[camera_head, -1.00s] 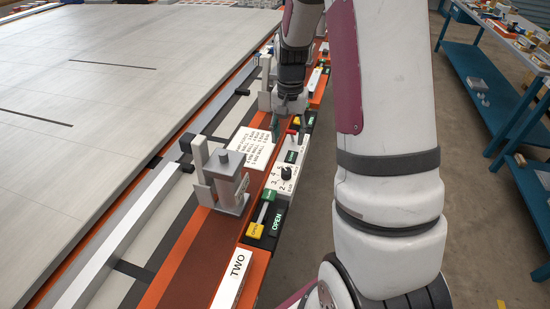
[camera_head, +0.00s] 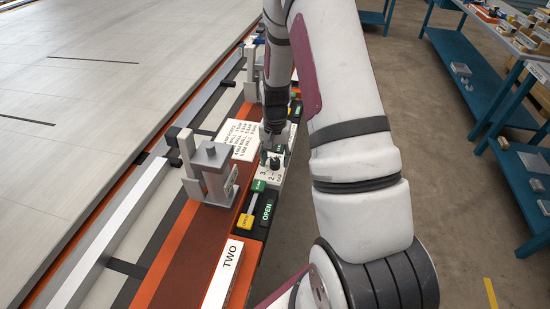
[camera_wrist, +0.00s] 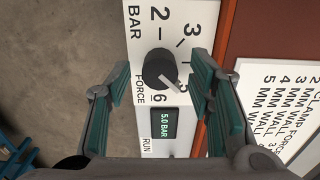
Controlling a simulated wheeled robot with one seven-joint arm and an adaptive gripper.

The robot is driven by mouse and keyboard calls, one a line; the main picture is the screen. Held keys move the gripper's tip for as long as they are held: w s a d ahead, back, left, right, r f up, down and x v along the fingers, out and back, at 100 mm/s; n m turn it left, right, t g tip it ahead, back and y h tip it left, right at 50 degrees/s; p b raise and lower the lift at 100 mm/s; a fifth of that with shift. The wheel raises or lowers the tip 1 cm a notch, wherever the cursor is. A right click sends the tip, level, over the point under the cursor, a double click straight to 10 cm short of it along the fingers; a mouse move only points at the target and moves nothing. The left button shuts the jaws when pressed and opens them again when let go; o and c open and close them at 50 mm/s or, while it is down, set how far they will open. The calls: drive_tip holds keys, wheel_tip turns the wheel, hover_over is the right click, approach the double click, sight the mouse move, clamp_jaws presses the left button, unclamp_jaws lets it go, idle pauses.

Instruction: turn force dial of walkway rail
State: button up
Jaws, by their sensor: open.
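The force dial (camera_wrist: 160,68) is a black round knob on a white panel (camera_wrist: 146,20) printed with numbers, BAR and FORCE. Its light pointer mark aims to the lower right, near the 5. A small display (camera_wrist: 164,124) below it reads 5.0 BAR. My gripper (camera_wrist: 157,80) is open, with one teal-padded finger on each side of the knob and gaps visible at both sides. In the head view the dial (camera_head: 274,163) shows just under my gripper (camera_head: 272,148). Whether the fingertips are level with the knob is hard to tell.
A printed clamp force chart (camera_wrist: 285,105) lies beside the panel, and it also shows in the head view (camera_head: 241,138). A grey clamp (camera_head: 211,170), a yellow-handled slider (camera_head: 246,220) and a green OPEN label (camera_head: 267,209) are nearer. Blue shelves (camera_head: 480,80) stand right, across clear floor.

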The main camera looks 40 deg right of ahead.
drive_tip(key=shift+c, duration=0.3)
clamp_jaws()
drive_tip(key=shift+n, duration=0.3)
drive_tip(key=n, duration=0.4)
drive_tip(key=shift+p, duration=0.3)
drive_tip(key=shift+n+p, duration=0.3)
drive_tip(key=shift+n, duration=1.7)
